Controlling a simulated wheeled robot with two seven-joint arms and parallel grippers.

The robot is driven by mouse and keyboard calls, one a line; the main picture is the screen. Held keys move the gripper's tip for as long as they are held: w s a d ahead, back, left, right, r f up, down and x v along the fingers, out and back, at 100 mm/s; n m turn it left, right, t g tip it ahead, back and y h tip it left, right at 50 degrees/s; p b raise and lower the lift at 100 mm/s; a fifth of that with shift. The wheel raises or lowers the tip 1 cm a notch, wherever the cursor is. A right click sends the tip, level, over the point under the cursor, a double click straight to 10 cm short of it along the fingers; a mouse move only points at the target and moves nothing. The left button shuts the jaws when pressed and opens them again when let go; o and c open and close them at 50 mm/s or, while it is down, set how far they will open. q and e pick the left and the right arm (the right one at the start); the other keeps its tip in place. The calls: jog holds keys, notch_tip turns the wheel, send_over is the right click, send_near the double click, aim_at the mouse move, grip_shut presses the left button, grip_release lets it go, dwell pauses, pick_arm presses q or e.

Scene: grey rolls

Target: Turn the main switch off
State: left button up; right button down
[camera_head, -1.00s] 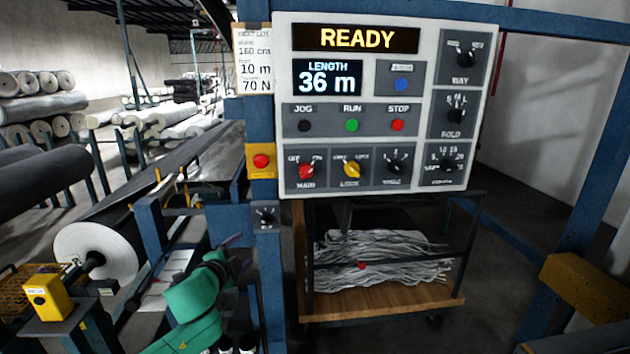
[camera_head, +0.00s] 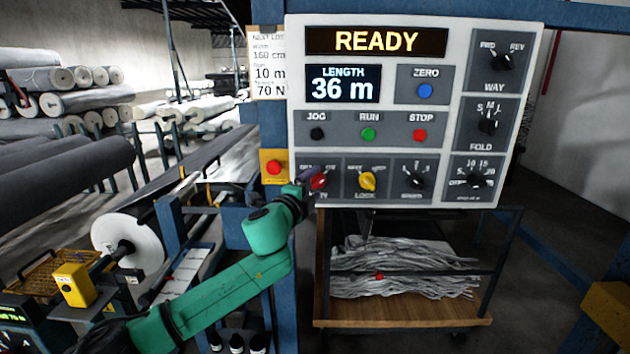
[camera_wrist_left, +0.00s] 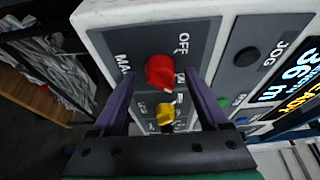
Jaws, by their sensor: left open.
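The main switch is a red knob (camera_head: 318,181) at the lower left of the white control panel (camera_head: 452,25). In the left wrist view the red knob (camera_wrist_left: 160,71) lies between my fingertips, with OFF lettering above right of it and a partly hidden label lower right. Its white mark seems to face that lower-right label, away from OFF. My left gripper (camera_head: 307,178) is open at the knob, one purple finger on each side; it also shows in the left wrist view (camera_wrist_left: 160,86). I cannot tell whether the fingers touch it. My right gripper is not in view.
A yellow lock knob (camera_head: 367,181) sits just right of the red one. A red button on a yellow box (camera_head: 274,168) is close on the left. A cart (camera_head: 400,311) with grey strips stands below.

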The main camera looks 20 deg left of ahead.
pick_arm(q)
jog(key=shift+w, duration=0.3)
jog(key=shift+c, duration=0.3)
